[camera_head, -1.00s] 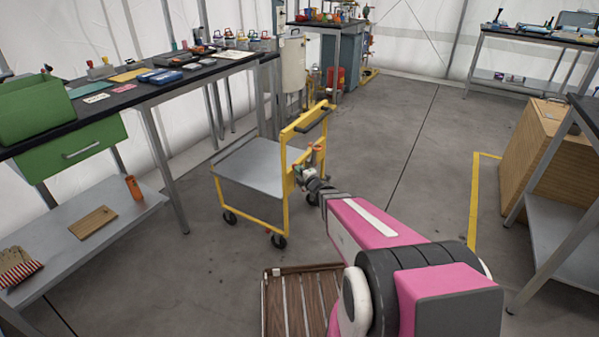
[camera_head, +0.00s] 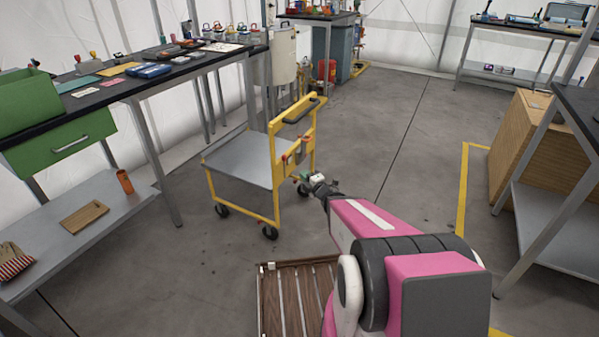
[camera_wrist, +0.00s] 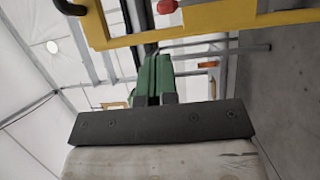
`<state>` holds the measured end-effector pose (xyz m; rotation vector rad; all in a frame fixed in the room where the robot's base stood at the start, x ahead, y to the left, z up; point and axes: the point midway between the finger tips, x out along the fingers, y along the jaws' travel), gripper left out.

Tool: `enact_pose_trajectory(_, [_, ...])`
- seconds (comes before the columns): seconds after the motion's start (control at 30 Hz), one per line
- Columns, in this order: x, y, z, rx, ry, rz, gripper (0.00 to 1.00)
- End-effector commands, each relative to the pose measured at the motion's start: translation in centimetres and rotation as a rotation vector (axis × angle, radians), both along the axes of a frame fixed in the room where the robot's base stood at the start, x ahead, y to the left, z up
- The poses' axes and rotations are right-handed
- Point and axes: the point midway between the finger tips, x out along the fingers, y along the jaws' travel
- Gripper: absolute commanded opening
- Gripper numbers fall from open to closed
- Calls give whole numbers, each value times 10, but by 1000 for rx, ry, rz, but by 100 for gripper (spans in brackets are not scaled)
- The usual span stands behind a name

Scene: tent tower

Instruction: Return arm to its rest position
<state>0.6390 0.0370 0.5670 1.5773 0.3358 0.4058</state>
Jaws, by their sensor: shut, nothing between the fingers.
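My gripper (camera_head: 303,178) is at the end of my pink arm, which reaches forward from the lower right in the head view. It shows small there, just in front of the right side of the yellow cart, and I cannot tell the exact gap. In the wrist view the dark green fingers (camera_wrist: 153,82) are together with nothing between them. A yellow bar of the cart (camera_wrist: 225,17) crosses the top of the wrist view.
The yellow cart (camera_head: 240,160) with its grey deck stands ahead. A long workbench (camera_head: 120,93) with a green drawer is at left. A wooden slatted piece (camera_head: 290,300) lies below my arm. A wooden cabinet (camera_head: 530,150) and bench are at right. The middle floor is clear.

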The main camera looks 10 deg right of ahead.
Motion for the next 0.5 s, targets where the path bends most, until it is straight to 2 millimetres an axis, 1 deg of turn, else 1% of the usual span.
enact_pose_trajectory(0.03, [-5, -2, 1, 0, 0, 0, 0])
enact_pose_trajectory(0.13, [-9, -4, 1, 0, -1, 1, 0])
enact_pose_trajectory(0.5, [-10, -5, 0, 0, -1, 1, 0])
